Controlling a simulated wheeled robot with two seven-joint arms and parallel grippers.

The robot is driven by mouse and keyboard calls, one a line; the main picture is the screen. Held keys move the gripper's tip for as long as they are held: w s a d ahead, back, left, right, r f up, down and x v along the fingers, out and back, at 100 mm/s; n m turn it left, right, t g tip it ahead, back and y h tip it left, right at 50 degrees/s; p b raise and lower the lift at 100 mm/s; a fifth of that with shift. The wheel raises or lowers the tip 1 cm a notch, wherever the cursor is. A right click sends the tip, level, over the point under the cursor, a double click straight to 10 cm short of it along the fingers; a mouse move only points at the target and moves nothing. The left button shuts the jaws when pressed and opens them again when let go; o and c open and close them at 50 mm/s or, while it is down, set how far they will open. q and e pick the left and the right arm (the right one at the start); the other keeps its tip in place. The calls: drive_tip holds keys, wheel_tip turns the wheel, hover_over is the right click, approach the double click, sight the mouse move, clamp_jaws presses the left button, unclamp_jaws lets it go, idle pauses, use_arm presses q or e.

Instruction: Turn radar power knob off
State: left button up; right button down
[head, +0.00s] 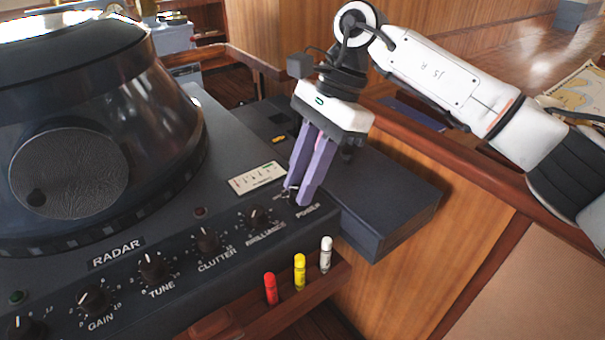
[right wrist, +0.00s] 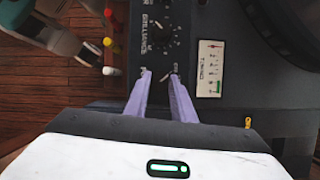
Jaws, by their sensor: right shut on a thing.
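The dark radar console (head: 150,290) fills the left of the head view, with a row of labelled knobs along its front. The power knob sits at the right end of that row, by the POWER label (head: 307,210), and is mostly hidden by my fingers. My right gripper (head: 296,195) reaches down onto it with purple fingers, shut on the knob. In the right wrist view the fingertips (right wrist: 160,75) meet the panel just beside the brilliance knob (right wrist: 160,36). Which way the power knob points cannot be told. My left gripper is not in view.
The brilliance knob (head: 257,218) is close left of my fingers. Red (head: 270,289), yellow (head: 299,272) and white (head: 326,254) markers stand in a wooden ledge in front. A small gauge card (head: 257,178) lies behind. A lower dark box (head: 390,205) is at the right.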

drive_tip(key=shift+r+n, duration=0.1)
drive_tip(key=shift+n, duration=0.5)
drive_tip(key=c, duration=1.5)
unclamp_jaws()
drive_tip(key=v, duration=1)
drive_tip(key=shift+w+a+r, duration=0.15)
drive_tip(key=shift+w, duration=0.05)
